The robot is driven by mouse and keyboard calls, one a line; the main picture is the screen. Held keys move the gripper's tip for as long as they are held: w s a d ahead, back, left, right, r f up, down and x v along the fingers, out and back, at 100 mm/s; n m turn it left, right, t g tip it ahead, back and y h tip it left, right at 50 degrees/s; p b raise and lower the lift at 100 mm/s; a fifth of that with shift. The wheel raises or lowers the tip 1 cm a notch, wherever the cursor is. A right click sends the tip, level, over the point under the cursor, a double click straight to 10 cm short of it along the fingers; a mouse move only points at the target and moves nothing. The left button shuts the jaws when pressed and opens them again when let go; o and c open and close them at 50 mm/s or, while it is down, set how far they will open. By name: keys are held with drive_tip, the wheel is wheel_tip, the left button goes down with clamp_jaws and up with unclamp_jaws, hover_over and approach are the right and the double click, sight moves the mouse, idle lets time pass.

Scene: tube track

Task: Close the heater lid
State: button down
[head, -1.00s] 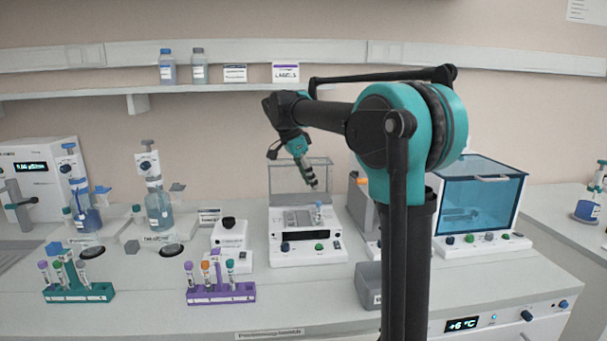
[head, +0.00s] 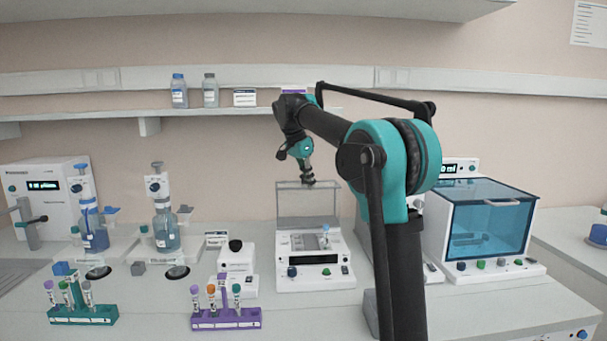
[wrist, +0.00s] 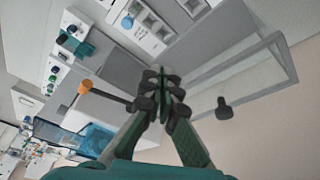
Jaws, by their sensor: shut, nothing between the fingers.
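The heater (head: 316,272) is a white block unit with a dark display and knobs on its front, at the middle of the bench in the head view. Its clear lid (head: 300,207) stands upright at the back, open. A tube with a blue cap (head: 326,230) stands in the heater's block. My gripper (head: 308,181) is shut and empty at the height of the lid's top edge; whether it touches the lid cannot be told. In the wrist view my gripper (wrist: 160,75) points between the heater top (wrist: 145,22) and the clear lid panel (wrist: 245,72).
A purple tube rack (head: 226,319) and a teal rack (head: 84,314) stand at the front left. A small white device (head: 236,262) stands just left of the heater. A blue-windowed cabinet (head: 487,228) stands to the right. A shelf (head: 200,112) runs along the wall behind.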

drive_tip(key=w+a+r+n+t+y, duration=0.1)
drive_tip(key=w+r+n+t+y, duration=0.1)
drive_tip(key=w+r+n, duration=0.8)
drive_tip(key=shift+m, duration=0.6)
drive_tip(key=x, duration=0.9)
drive_tip(key=shift+w+a+f, duration=0.15)
drive_tip(key=shift+w+a, duration=0.2)
drive_tip(key=shift+w, duration=0.05)
drive_tip(key=shift+s, duration=0.1)
